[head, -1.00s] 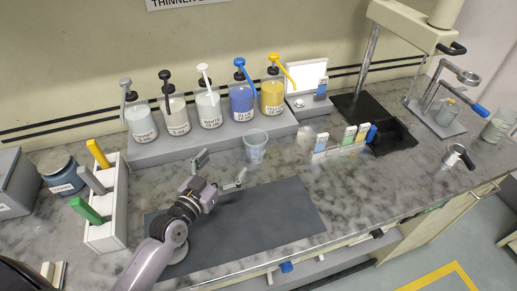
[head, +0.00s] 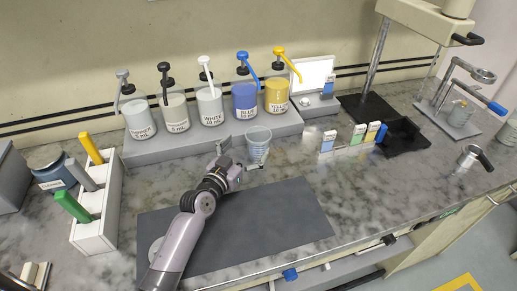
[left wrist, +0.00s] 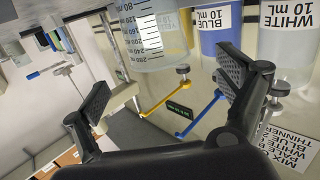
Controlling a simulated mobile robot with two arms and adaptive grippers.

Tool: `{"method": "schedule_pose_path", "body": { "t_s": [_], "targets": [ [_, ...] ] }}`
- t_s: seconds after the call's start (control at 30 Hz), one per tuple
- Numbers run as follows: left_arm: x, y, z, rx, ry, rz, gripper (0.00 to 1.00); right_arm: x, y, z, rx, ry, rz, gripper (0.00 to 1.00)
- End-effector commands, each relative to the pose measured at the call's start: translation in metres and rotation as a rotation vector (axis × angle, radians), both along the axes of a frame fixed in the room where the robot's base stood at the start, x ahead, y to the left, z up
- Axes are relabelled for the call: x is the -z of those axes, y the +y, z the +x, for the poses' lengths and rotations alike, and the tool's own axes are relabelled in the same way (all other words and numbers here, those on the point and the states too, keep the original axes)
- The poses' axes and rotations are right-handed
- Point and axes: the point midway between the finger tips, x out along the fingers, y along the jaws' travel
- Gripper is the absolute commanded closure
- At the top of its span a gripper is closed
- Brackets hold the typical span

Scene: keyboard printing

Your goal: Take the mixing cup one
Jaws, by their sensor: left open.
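The mixing cup (head: 258,138) is a translucent, graduated cup standing upright on the marble counter in front of the pump-bottle shelf. It also shows upside down at the top of the left wrist view (left wrist: 152,38), with its volume marks readable. My left gripper (head: 239,155) is open just to the left of and in front of the cup. In the left wrist view its two fingers (left wrist: 163,88) are spread wide, with the cup beyond their tips and nothing between the pads. My right gripper is out of view.
Pump bottles, including a blue one (head: 244,97) and a yellow one (head: 277,95), stand on a shelf (head: 150,151) behind the cup. A dark mat (head: 265,225) lies in front. A white tool holder (head: 92,231) is left; small colored boxes (head: 357,135) are right.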

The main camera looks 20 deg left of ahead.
Motion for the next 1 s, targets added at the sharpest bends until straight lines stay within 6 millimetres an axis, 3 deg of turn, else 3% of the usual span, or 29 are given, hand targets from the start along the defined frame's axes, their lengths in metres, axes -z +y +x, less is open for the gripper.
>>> {"method": "schedule_pose_path", "body": {
  "t_s": [0.1, 0.33, 0.6, 0.93, 1.0],
  "targets": [
    [0.002, -0.002, 0.015, -0.002, -0.003, -0.001, 0.08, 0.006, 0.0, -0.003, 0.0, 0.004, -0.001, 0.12],
    [0.002, -0.007, 0.03, -0.001, -0.002, -0.002, 0.08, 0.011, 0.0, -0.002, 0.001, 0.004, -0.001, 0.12],
    [0.004, -0.015, 0.066, -0.001, -0.002, -0.001, 0.08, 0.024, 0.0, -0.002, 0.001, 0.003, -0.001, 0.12],
    [0.003, -0.016, 0.072, -0.001, -0.001, 0.0, 0.08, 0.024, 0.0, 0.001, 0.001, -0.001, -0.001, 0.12],
    [0.003, -0.016, 0.072, -0.001, -0.001, 0.0, 0.12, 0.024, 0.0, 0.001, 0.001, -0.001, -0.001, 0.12]
  ]
}}
